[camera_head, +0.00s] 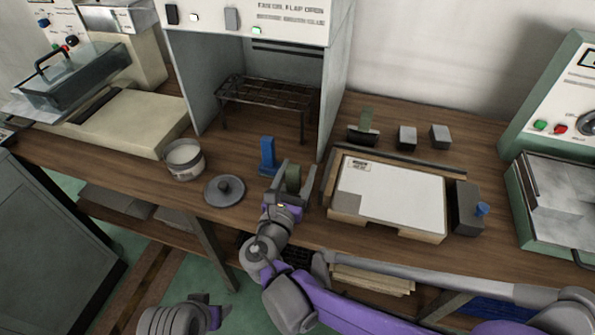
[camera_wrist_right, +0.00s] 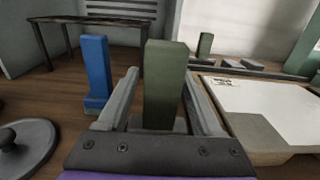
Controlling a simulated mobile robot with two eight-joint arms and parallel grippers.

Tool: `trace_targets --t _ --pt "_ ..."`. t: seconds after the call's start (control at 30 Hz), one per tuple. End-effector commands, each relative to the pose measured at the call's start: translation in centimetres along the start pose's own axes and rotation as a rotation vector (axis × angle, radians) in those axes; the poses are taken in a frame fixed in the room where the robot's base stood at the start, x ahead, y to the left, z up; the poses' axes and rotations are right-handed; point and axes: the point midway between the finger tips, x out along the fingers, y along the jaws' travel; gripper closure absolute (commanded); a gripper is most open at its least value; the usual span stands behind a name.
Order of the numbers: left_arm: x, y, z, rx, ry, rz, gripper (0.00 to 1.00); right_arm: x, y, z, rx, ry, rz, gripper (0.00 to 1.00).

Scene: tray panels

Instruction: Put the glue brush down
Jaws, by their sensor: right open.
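My right gripper (camera_head: 296,180) is open at the table's front edge, also seen in the wrist view (camera_wrist_right: 160,78). A green upright block-like handle (camera_head: 293,178) on a grey base stands between its spread fingers, with a gap on either side in the wrist view (camera_wrist_right: 165,85). A blue upright piece (camera_head: 267,156) stands just left of the gripper, also in the wrist view (camera_wrist_right: 97,72). I cannot tell for sure which of these is the glue brush; the green one fits best. A grey pot (camera_head: 185,160) with pale contents stands farther left.
A round grey lid (camera_head: 224,190) lies between pot and gripper. A white panel on a wooden tray (camera_head: 395,200) lies to the right, with small grey blocks (camera_head: 407,137) behind it. A booth with a wire rack (camera_head: 268,95) stands behind.

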Motion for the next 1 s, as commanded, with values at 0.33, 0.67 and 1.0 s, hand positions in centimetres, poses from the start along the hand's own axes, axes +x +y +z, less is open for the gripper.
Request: trace_targets --t 0.33,0.67,1.0 --pt "-1.1 0.0 -0.3 0.0 0.004 0.0 0.38 -6.8 0.2 0.1 0.002 0.0 0.007 0.33" --pt "-1.6 0.0 -0.5 0.0 0.006 0.0 0.38 -11.6 0.1 0.0 0.0 0.0 0.003 0.33" --pt "-1.6 0.0 -0.5 0.0 0.006 0.0 0.38 -12.0 0.0 0.0 0.0 0.0 0.0 0.33"
